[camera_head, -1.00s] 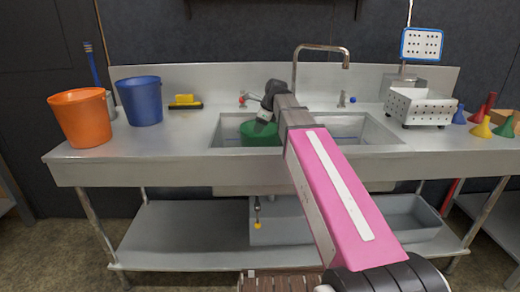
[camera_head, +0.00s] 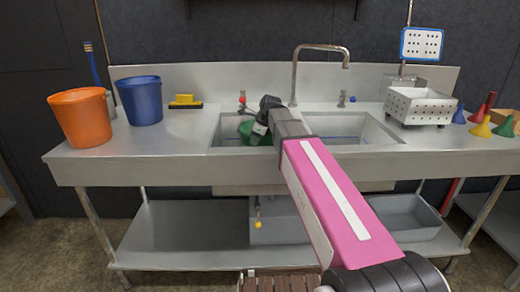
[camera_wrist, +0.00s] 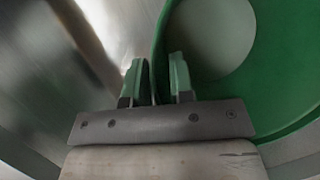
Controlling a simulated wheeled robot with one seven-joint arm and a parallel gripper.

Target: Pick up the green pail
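The green pail (camera_head: 246,131) is in the left part of the sink in the head view, tilted and partly hidden behind my wrist. In the wrist view the pail's green inside (camera_wrist: 275,75) fills the right side, with a pale round patch within it. My gripper (camera_wrist: 160,75) has one finger on each side of the pail's wall near the rim. The fingers are close together and appear shut on that wall. In the head view my fingertips are hidden by my wrist.
The steel sink (camera_head: 365,130) has a tall tap (camera_head: 295,75) behind it. An orange bucket (camera_head: 82,118) and a blue bucket (camera_head: 139,100) stand left on the counter. A white perforated basket (camera_head: 418,106) and several coloured funnels (camera_head: 481,128) stand right.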

